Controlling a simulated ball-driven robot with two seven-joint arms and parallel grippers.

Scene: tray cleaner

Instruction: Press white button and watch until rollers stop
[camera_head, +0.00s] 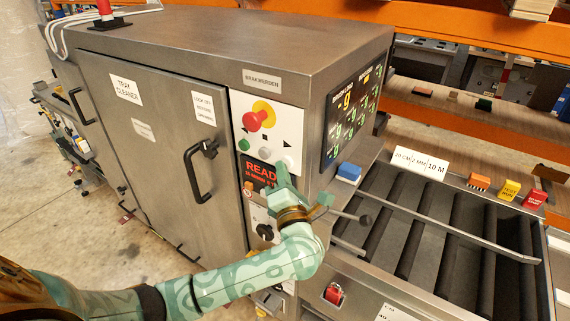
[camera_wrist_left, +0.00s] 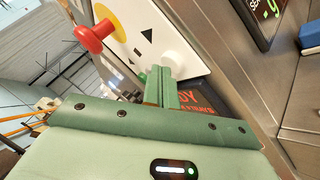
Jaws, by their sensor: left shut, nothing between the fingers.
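The control panel (camera_head: 270,125) on the steel tray cleaner carries a red stop button (camera_head: 252,121) on yellow, a green button (camera_head: 243,145) and a greyish button (camera_head: 265,153). The white button (camera_wrist_left: 180,62) shows in the left wrist view, below the upper triangle mark. My left gripper (camera_head: 281,166) is shut and empty, its fingertips at the panel's lower right. In the left wrist view the fingertips (camera_wrist_left: 160,72) overlap the white button's edge; I cannot tell whether they touch it. Dark rollers (camera_head: 430,235) lie at right. My right gripper is out of view.
A display (camera_head: 262,174) below the buttons shows red letters, partly hidden, reading "READ". A dark screen (camera_head: 352,112) shows green figures. Small coloured blocks (camera_head: 510,190) stand beyond the rollers.

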